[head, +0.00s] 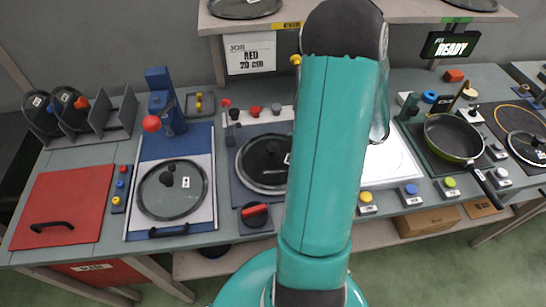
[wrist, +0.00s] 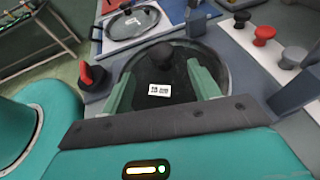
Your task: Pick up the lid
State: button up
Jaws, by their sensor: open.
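A round glass lid (wrist: 160,90) with a dark rim, a black knob (wrist: 161,55) and a white label lies under my gripper in the wrist view. My gripper (wrist: 162,78) is open. Its two green fingers stand apart on either side of the lid's middle, with nothing visibly held between them. In the head view this lid (head: 262,165) sits on a grey station just left of my arm, its right edge close to the arm. My gripper itself is hidden behind my arm there.
A second glass lid (head: 172,190) lies on the blue-edged station to the left. A red-handled dial (head: 255,214) sits in front of the lid. Red and black knobs (head: 254,110) stand behind it. A black pan (head: 452,138) is at the right. A shelf (head: 285,20) runs above.

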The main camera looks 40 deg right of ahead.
aim_at(273, 150)
jog(key=x, duration=0.7)
jog(key=shift+w+f, duration=0.2)
jog(key=shift+w, duration=0.05)
grip_shut()
